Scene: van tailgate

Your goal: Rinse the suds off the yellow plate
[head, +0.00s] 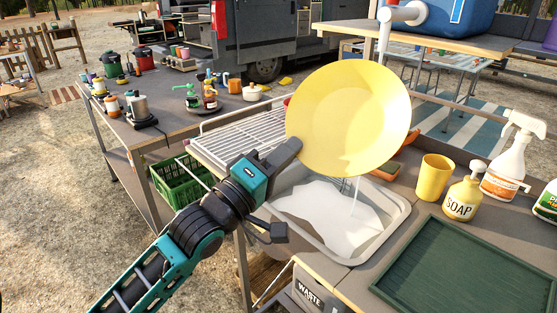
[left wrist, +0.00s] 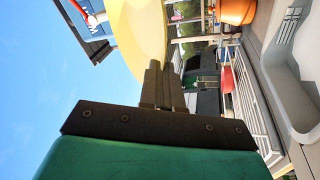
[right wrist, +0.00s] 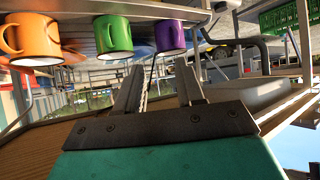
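The yellow plate (head: 350,115) is tilted steeply above the sink basin (head: 398,222). My left gripper (head: 288,150) is shut on its lower left edge; the left wrist view shows the fingers (left wrist: 162,88) closed at the plate (left wrist: 138,35). The plate's visible face looks smooth, with a pale sheen low down; I see no clear suds on it. A thin stream of water (head: 355,190) falls from its lower edge. White foam or water (head: 325,210) lies in the basin. The white tap (head: 400,14) is above the plate. My right gripper (right wrist: 160,88) is open and empty, outside the head view.
A wire rack (head: 235,138) adjoins the basin. A yellow cup (head: 434,177), soap bottle (head: 464,195), spray bottle (head: 508,160) and green tray (head: 470,268) stand right of it. Orange, green and purple mugs (right wrist: 113,35) show above my right gripper in the right wrist view.

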